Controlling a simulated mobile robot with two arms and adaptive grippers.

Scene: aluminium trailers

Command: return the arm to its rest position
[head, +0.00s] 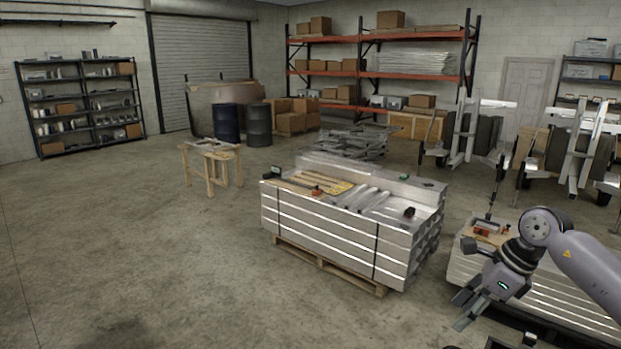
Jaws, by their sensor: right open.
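My right arm comes in from the right edge in the head view. Its gripper (464,311) hangs at the lower right, pointing down and to the left. The fingers are apart and nothing shows between them. It is in front of the right stack of aluminium profiles (556,309) and covers part of it. Whether it touches the stack cannot be told.
A strapped aluminium stack (318,231) on a wooden pallet (331,266) stands in the middle, with tools on top. A wooden sawhorse table (211,151), dark drums (258,124) and orange racking (376,76) stand behind. The floor at left is clear.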

